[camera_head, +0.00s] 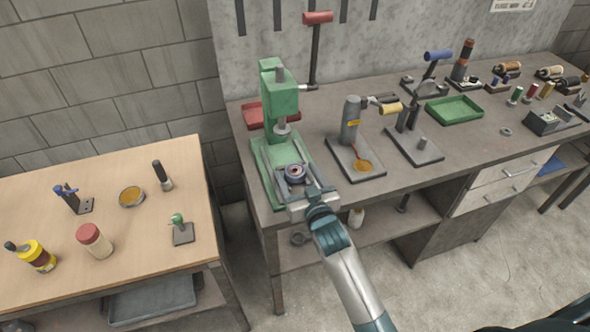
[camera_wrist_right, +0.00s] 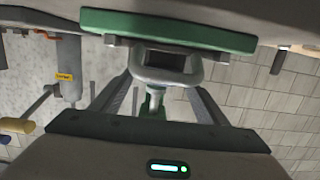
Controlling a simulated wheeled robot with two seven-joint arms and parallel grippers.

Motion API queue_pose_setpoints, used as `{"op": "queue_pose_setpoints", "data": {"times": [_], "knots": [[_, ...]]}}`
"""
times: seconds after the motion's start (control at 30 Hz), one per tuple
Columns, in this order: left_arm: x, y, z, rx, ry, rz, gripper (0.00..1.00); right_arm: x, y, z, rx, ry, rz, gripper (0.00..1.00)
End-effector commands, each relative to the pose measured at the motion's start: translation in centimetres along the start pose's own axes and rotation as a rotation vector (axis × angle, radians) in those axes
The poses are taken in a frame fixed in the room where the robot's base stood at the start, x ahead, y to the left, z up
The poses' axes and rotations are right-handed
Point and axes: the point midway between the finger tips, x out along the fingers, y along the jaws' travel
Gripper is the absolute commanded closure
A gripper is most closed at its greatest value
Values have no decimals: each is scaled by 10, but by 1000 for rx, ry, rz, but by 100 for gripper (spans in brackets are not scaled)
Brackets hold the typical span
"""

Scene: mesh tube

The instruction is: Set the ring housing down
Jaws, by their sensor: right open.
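The ring housing (camera_head: 295,172), a small grey ring with a dark centre, sits on the base of the green press (camera_head: 280,105), below its ram. In the right wrist view the grey housing (camera_wrist_right: 166,66) is seen from the side, against the green base plate (camera_wrist_right: 170,30). My right gripper (camera_head: 302,184) reaches in from the front, its two fingers open on either side of the housing. In the right wrist view the fingers (camera_wrist_right: 160,88) look spread, with gaps to the housing. The housing's underside contact is hard to make out. My left gripper is not in view.
A red tray (camera_head: 268,114) lies behind the press. A grey stand with an orange dish (camera_head: 363,164) is on its right, then a green tray (camera_head: 455,108). A wooden table (camera_head: 130,160) with bottles and small tools stands left, across a gap.

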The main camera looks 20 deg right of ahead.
Motion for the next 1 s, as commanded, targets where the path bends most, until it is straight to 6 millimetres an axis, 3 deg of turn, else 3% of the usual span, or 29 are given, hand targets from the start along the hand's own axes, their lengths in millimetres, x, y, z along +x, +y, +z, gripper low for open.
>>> {"op": "queue_pose_setpoints", "data": {"times": [0.53, 0.77, 1.0], "knots": [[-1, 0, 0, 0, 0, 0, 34, 3, 0, 1, 0, -1, 0, 32], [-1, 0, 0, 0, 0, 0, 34, 3, 0, 1, 0, -1, 0, 84], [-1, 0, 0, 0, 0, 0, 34, 3, 0, -1, 0, 2, 0, 84]]}}
